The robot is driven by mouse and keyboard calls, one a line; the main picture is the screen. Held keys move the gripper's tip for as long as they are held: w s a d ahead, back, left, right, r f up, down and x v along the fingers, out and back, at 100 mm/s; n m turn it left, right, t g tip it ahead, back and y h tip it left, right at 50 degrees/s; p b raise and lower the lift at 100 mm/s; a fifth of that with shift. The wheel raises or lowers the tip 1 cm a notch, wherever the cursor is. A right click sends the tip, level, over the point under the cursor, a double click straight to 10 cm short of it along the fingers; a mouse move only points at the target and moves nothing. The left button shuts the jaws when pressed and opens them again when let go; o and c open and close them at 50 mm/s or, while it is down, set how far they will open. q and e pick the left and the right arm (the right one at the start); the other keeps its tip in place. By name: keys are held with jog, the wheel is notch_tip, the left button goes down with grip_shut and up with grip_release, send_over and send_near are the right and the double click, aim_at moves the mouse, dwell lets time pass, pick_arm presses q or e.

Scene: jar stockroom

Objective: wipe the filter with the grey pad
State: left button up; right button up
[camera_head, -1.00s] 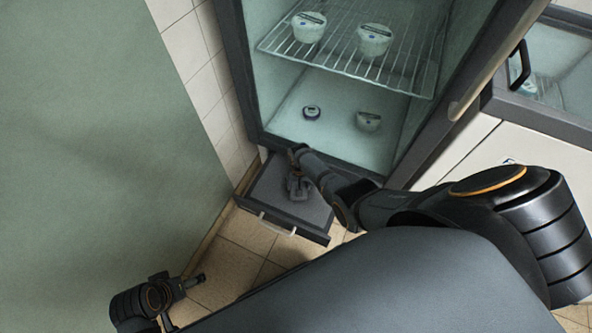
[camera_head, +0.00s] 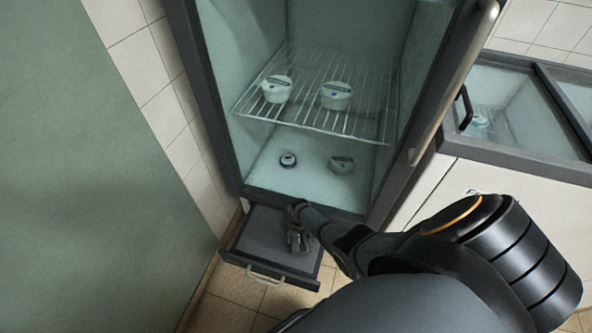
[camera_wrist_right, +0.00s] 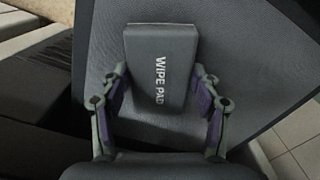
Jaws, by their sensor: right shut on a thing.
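The grey pad (camera_wrist_right: 160,65), lettered "WIPE PAD", sits between the two fingers of my right gripper (camera_wrist_right: 158,95) in the right wrist view. My right gripper (camera_head: 298,240) is shut on it, low over the pulled-out drawer under the glass-fronted cabinet. The dark grey flat panel (camera_head: 262,232) in that drawer looks like the filter; it also fills much of the wrist view (camera_wrist_right: 250,55) behind the pad. The head view hides the pad's contact with the panel, so I cannot tell whether they touch. My left gripper is out of view.
The drawer has a pale front handle (camera_head: 265,276). Above it, the cabinet (camera_head: 215,110) holds a wire shelf (camera_head: 310,110) with two white tubs, and two small containers on its floor. A green wall panel (camera_head: 120,190) stands left. A glass-topped chest (camera_head: 535,150) stands right.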

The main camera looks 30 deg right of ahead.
notch_tip(320, 180, up, 6)
jog(key=p, duration=0.6)
jog(key=shift+w, duration=0.15)
notch_tip(320, 180, up, 3)
jog(key=p, duration=0.3)
